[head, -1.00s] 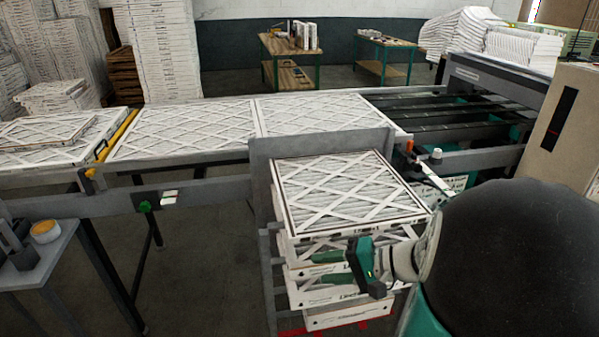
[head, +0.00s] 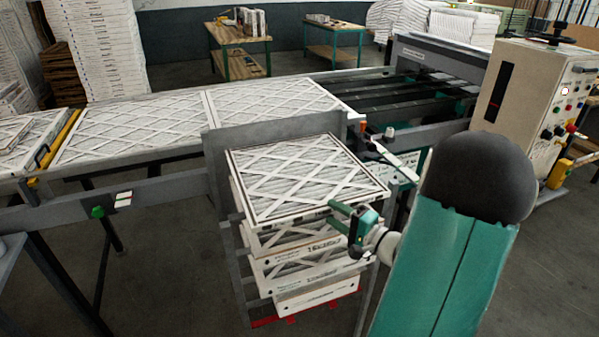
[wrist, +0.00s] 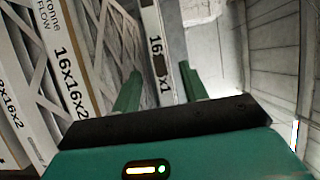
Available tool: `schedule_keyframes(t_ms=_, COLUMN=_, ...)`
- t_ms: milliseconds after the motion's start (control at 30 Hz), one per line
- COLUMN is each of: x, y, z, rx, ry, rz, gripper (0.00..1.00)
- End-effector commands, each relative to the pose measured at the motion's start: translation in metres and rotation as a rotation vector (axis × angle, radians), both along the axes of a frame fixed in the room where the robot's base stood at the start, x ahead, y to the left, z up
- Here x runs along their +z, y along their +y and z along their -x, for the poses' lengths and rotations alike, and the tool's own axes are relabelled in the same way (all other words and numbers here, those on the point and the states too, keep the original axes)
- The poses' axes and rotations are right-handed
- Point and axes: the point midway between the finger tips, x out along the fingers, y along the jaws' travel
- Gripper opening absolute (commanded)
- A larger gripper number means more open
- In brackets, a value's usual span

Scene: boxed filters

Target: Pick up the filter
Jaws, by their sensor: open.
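The filters stand in a stack inside a grey metal rack. The top filter (head: 300,175) lies flat, with a white lattice over pleats and a thin cardboard frame. My gripper (head: 338,216) is open at the front right side of the stack, close to the top filter's front edge, its green fingers pointing left, one above the other. In the wrist view my open gripper (wrist: 158,82) has a thin white frame edge (wrist: 157,45) marked "16x1" lined up between its fingers. I cannot tell whether the fingers touch it. Thicker boxes marked "16x16x2" (wrist: 68,70) lie left.
A conveyor (head: 170,150) with more filters runs behind the rack. The rack's grey back plate (head: 270,122) rises behind the stack. A beige control cabinet (head: 530,95) stands at the right. The floor (head: 180,270) left of the rack is clear.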

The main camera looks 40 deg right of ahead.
Motion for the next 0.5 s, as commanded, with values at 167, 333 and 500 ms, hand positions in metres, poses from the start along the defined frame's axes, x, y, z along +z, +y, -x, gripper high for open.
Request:
schedule_keyframes(t_ms=167, x=0.001, y=0.003, z=-0.016, rx=0.001, ry=0.000, rz=0.000, gripper=0.44)
schedule_keyframes(t_ms=333, x=0.001, y=0.006, z=-0.043, rx=0.002, ry=0.001, rz=-0.001, gripper=0.44)
schedule_keyframes(t_ms=500, x=0.002, y=0.007, z=-0.054, rx=0.000, ry=0.001, rz=-0.001, gripper=0.44)
